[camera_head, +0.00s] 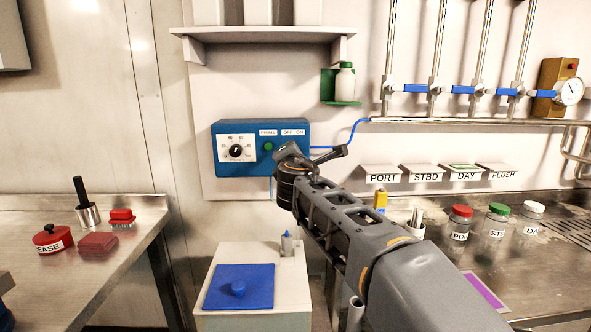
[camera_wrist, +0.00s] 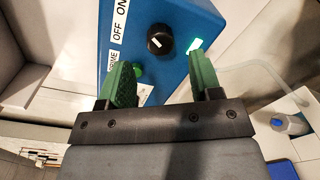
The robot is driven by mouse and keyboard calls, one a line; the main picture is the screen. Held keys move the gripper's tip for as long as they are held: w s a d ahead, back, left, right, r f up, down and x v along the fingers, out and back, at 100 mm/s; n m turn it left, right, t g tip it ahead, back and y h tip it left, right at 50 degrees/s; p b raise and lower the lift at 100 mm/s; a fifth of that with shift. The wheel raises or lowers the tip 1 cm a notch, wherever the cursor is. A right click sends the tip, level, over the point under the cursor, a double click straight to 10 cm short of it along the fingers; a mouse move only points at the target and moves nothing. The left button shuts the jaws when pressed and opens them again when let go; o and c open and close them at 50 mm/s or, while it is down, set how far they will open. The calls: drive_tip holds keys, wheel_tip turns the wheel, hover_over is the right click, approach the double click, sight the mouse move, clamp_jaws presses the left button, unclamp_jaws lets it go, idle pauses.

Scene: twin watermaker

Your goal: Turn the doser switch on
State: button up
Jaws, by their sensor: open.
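The blue doser box (camera_head: 219,133) hangs on the wall in the head view, with a white dial (camera_head: 236,142), a green button (camera_head: 268,146) and PRIME and OFF ON labels (camera_head: 292,132). My arm's end covers its lower right there, hiding the switch. In the wrist view the box (camera_wrist: 178,14) shows a black rotary switch (camera_wrist: 158,40) with a white mark, beside the OFF ON label (camera_wrist: 119,22). I cannot tell which word the mark points to. My gripper (camera_wrist: 160,62) is open and empty, its green fingers apart, just below the switch in the picture.
A shelf (camera_head: 262,33) is above the box and a green holder with a bottle (camera_head: 344,82) is at its upper right. A blue tube (camera_head: 352,133) leaves the box's right side. A white cabinet with a blue lid (camera_head: 222,290) stands below. Benches flank both sides.

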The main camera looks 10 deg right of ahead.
drive_tip(key=v, duration=0.9)
drive_tip(key=shift+s, duration=0.3)
drive_tip(key=shift+r, duration=0.1)
